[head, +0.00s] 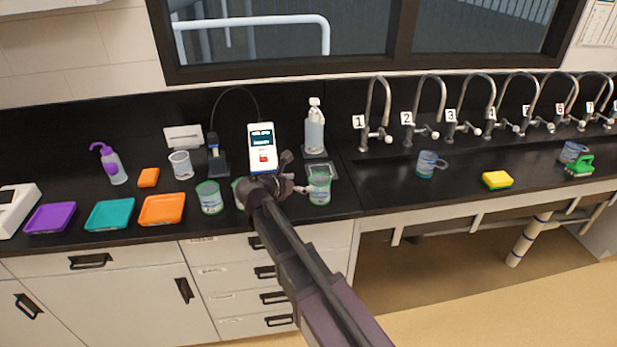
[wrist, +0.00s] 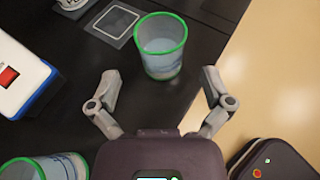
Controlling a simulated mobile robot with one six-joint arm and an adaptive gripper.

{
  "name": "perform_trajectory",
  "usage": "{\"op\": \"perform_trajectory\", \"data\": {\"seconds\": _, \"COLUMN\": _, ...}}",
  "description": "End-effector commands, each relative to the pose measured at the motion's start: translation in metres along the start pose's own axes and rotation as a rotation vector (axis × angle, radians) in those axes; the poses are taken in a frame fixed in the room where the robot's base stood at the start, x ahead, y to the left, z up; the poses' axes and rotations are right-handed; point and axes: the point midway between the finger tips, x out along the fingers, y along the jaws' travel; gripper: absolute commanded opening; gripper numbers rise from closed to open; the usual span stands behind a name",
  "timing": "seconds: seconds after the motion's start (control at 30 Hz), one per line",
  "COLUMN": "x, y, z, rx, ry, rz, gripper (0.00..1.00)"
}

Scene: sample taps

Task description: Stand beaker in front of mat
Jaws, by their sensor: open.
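A clear beaker with a green rim (head: 319,187) stands upright on the black counter. In the wrist view the beaker (wrist: 162,48) is just ahead of my gripper (wrist: 161,76), between the lines of its two fingers. The small dark mat with a pale outline (wrist: 116,22) lies beside the beaker, away from the counter's front edge. In the head view the mat (head: 332,170) is behind the beaker and partly hidden by it. My gripper (head: 291,187) is open and empty, left of the beaker.
A white and blue meter (head: 262,148) stands behind my gripper. Another green-rimmed beaker (head: 209,197) is to the left, and one is partly hidden behind my gripper. A bottle (head: 314,130) stands behind the mat.

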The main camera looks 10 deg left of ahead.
Motion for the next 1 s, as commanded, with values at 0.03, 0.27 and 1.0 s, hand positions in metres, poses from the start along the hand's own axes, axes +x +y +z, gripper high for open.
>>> {"op": "perform_trajectory", "data": {"seconds": 0.03, "x": -0.008, "y": -0.001, "z": 0.002, "rx": -0.001, "ry": 0.000, "rz": 0.000, "gripper": 1.00}}
{"op": "perform_trajectory", "data": {"seconds": 0.27, "x": -0.024, "y": 0.000, "z": 0.001, "rx": 0.001, "ry": 0.000, "rz": 0.000, "gripper": 1.00}}
{"op": "perform_trajectory", "data": {"seconds": 1.0, "x": -0.026, "y": 0.000, "z": 0.000, "rx": 0.001, "ry": 0.000, "rz": -0.001, "gripper": 1.00}}
